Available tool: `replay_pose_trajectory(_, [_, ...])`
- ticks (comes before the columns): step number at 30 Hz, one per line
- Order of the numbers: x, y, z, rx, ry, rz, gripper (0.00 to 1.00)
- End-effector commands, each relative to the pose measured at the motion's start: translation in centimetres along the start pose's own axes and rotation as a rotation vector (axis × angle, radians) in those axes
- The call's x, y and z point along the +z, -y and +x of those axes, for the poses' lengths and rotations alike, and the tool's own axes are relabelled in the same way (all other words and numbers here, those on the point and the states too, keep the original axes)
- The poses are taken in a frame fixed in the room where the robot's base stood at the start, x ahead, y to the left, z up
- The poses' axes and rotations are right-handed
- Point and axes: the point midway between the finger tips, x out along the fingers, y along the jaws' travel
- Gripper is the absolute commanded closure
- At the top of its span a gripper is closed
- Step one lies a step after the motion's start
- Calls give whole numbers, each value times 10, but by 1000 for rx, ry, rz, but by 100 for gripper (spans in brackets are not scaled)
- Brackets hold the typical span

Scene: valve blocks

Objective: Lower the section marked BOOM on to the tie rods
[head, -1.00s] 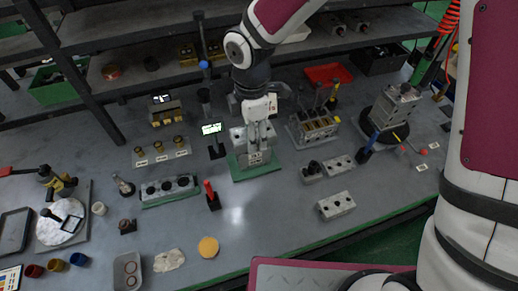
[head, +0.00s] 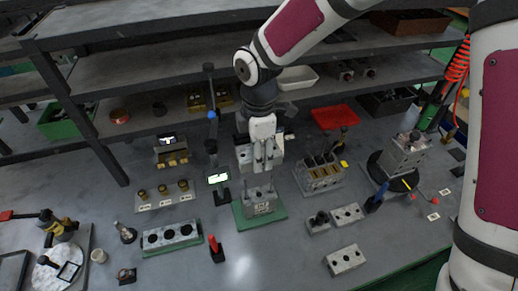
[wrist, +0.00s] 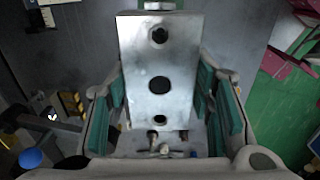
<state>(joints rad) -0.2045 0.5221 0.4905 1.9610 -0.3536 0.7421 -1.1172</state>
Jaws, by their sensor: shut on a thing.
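My gripper (head: 260,162) is above the assembly on the green mat (head: 279,215). In the wrist view, its teal-padded fingers (wrist: 165,105) are shut on a silver section (wrist: 140,65) with several dark ports in its face. I cannot read a BOOM mark on it.
A post with a lit green display (head: 218,179) stands close on the left. A rack of valve parts (head: 320,176) stands on the right. A red-handled tool (head: 215,248) is at the front left. Loose blocks (head: 346,259) lie at the front right.

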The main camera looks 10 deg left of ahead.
Motion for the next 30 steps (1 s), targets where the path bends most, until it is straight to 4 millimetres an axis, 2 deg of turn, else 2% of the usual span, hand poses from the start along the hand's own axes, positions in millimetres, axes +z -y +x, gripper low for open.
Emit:
replay_pose_trajectory(15, [0,-1,42,0,0,0,98])
replay_pose_trajectory(30, [0,0,50,1,0,0,98])
